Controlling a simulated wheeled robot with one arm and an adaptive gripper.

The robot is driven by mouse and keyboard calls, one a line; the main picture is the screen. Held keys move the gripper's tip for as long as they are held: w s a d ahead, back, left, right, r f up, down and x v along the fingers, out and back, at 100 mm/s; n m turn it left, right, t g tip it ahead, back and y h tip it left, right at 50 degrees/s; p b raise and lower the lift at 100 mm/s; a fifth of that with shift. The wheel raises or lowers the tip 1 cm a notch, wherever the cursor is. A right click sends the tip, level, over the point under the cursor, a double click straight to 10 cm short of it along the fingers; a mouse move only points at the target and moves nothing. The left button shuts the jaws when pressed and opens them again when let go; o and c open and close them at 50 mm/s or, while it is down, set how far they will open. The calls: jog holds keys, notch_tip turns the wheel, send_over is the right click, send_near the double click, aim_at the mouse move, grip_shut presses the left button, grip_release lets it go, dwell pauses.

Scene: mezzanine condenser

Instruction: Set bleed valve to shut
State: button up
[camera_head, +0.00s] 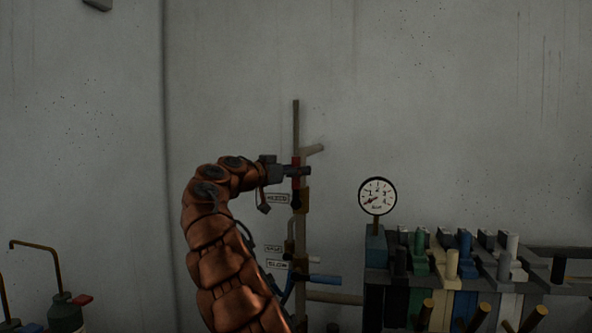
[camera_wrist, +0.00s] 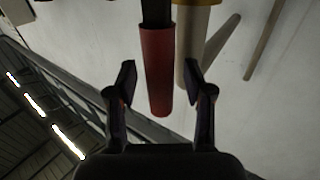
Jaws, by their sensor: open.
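The bleed valve's red lever grip (camera_head: 296,160) shows on the upright pipe (camera_head: 297,125), beside a small plate (camera_head: 277,198) that seems to read BLEED. My gripper (camera_head: 298,171) is at the grip and hides part of it in the head view. In the wrist view the red grip (camera_wrist: 157,70) hangs from a dark bar, with its free end between my open fingers (camera_wrist: 160,85). There are gaps on both sides, and I see no contact.
A blue-handled lever (camera_head: 325,280) and a SLOW plate (camera_head: 277,264) sit lower on the pipe. A round gauge (camera_head: 377,197) stands to the right, above a bank of coloured levers (camera_head: 445,265). A green bottle (camera_head: 65,312) is lower left. The wall above is clear.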

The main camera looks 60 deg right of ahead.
grip_shut()
dwell(0.3)
dwell(0.3)
